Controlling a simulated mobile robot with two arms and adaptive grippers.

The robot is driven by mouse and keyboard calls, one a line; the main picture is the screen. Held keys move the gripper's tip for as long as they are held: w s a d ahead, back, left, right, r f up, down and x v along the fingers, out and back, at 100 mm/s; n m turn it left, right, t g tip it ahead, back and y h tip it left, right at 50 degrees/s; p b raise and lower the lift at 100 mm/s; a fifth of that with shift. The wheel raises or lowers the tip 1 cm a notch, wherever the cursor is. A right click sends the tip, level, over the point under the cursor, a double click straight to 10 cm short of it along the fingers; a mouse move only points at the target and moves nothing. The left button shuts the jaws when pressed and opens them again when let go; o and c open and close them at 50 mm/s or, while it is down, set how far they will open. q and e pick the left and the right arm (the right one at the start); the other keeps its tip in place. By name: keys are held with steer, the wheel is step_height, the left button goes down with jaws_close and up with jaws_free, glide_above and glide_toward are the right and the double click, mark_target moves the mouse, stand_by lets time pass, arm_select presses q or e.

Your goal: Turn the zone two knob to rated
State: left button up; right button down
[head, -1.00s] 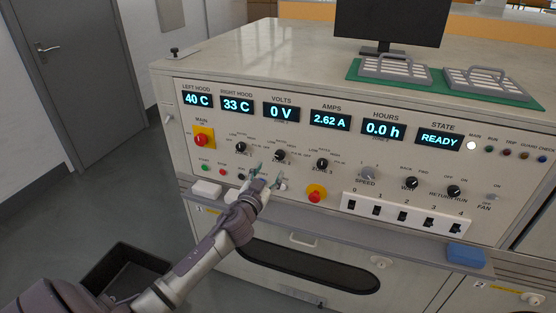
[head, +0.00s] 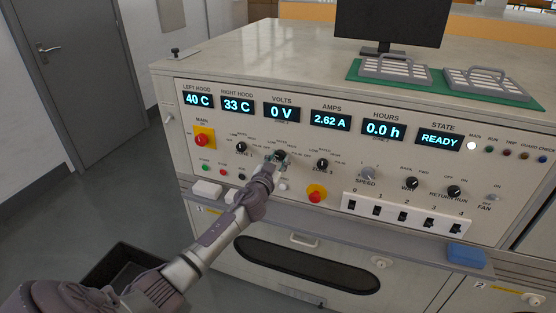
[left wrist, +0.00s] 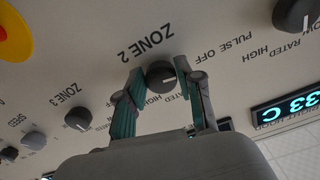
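The zone two knob (left wrist: 160,77) is a round dark knob with a white pointer line, beside the ZONE 2 lettering in the left wrist view. The line points to the right in that view. My left gripper (left wrist: 160,72) has one finger on each side of the knob. The fingers stand apart; I cannot tell whether the pads touch it. In the head view my left gripper (head: 276,161) is at the panel and partly covers the knob (head: 281,154). The RATED lettering by this knob is partly hidden by a finger. My right gripper is not in view.
The zone one knob (head: 241,147) and zone three knob (head: 322,164) sit on either side. A red and yellow stop button (head: 316,193) is below right. A row of switches (head: 403,216) is further right. A ledge (head: 350,227) runs under the panel.

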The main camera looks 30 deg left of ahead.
arm_select(q)
jaws_close()
steer(key=shift+m, duration=0.3)
steer(key=m, duration=1.1)
steer(key=shift+a+r+m, duration=0.1)
steer(key=shift+m, duration=2.2)
